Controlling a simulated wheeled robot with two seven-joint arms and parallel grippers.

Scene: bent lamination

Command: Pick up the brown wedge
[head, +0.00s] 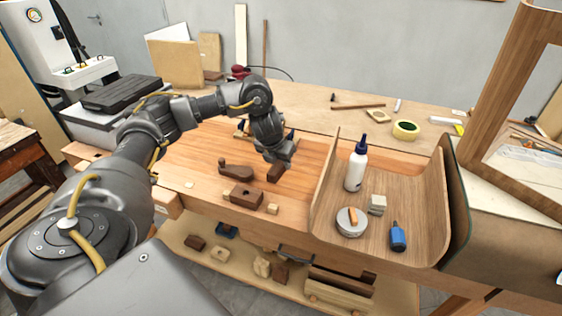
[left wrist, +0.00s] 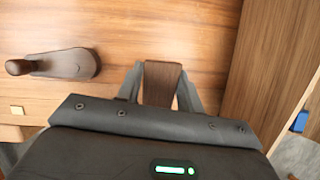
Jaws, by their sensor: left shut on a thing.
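The brown wedge (head: 274,173) is a small dark wooden piece at the workbench, below my left gripper (head: 278,160) in the head view. In the left wrist view the wedge (left wrist: 162,84) sits between the two fingers of my left gripper (left wrist: 163,90), which is shut on it. The gripper hides part of the wedge. I cannot tell whether the wedge touches the bench top or is just above it. My right gripper is in neither view.
A brown hand plane (head: 243,196) and a dark handled tool (head: 238,171) lie close left of the wedge. A curved wooden panel (head: 415,180) on the right holds a white bottle (head: 356,168), a round tin (head: 350,222) and a blue bottle (head: 398,238).

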